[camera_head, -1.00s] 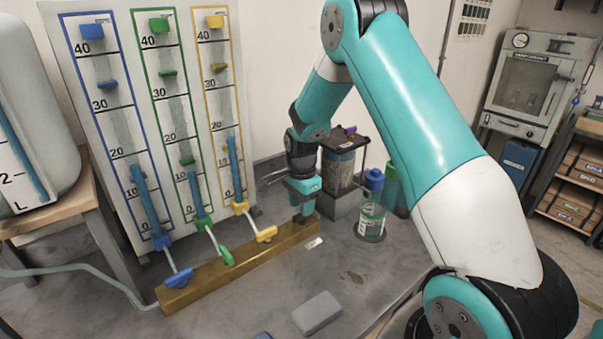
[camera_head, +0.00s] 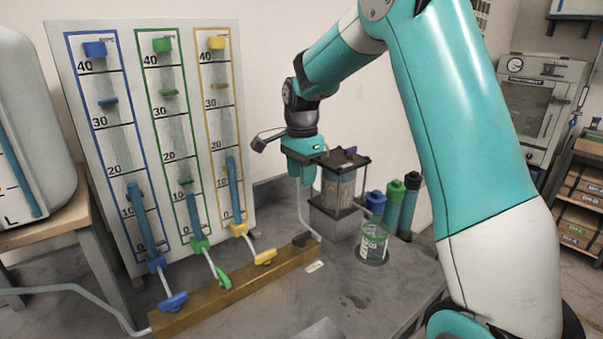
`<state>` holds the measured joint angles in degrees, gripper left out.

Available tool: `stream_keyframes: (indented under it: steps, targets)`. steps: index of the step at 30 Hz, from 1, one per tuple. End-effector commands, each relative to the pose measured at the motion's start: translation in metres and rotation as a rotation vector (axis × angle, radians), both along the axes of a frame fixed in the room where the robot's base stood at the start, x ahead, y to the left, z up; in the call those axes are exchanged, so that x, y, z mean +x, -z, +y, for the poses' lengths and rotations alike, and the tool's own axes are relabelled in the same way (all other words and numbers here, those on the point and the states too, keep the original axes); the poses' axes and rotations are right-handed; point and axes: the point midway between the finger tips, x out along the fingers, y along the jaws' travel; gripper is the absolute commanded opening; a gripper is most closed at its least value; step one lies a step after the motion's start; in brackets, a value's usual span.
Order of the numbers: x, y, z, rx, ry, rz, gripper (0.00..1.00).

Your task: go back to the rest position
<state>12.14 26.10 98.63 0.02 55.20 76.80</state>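My gripper (camera_head: 303,168) hangs from my teal arm, fingers pointing down, above the right end of the brass bar (camera_head: 222,292). It is apart from the levers and holds nothing that I can see. The gap between its fingers is too small to judge. Four levers sit along the bar: blue (camera_head: 173,301), green (camera_head: 223,278), yellow (camera_head: 265,257) and black (camera_head: 301,240). The black one is below my gripper, with a pale tube rising behind it.
A gauge board (camera_head: 150,110) with blue, green and yellow scales stands behind the bar. A dark-framed canister (camera_head: 338,188) stands close right of my gripper. A glass jar (camera_head: 372,243) and capped bottles (camera_head: 408,205) stand farther right. A large tank (camera_head: 25,130) is at left.

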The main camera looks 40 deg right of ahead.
Motion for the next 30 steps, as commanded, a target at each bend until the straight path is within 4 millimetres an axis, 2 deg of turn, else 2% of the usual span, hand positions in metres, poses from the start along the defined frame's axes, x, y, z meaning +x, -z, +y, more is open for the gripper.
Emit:
stream_keyframes:
  steps: [10, 12, 14, 17, 20, 21, 24, 27, 30]
  targets:
    - [0.0, 0.0, 0.001, 0.001, -0.007, -0.001, 0.39]
    - [-0.004, -0.004, 0.01, 0.006, -0.057, -0.006, 0.39]
    - [-0.012, -0.01, 0.027, 0.016, -0.162, -0.018, 0.39]
    - [-0.041, -0.026, 0.074, 0.048, -0.472, -0.054, 0.39]
    - [-0.089, -0.04, 0.13, 0.088, -0.886, -0.112, 0.39]
    - [-0.112, -0.044, 0.151, 0.106, -1.058, -0.139, 0.39]
    - [-0.169, -0.049, 0.193, 0.144, -1.455, -0.215, 0.39]
    - [-0.221, -0.049, 0.22, 0.174, -1.776, -0.289, 0.39]
    - [-0.258, -0.046, 0.235, 0.195, -1.995, -0.351, 0.39]
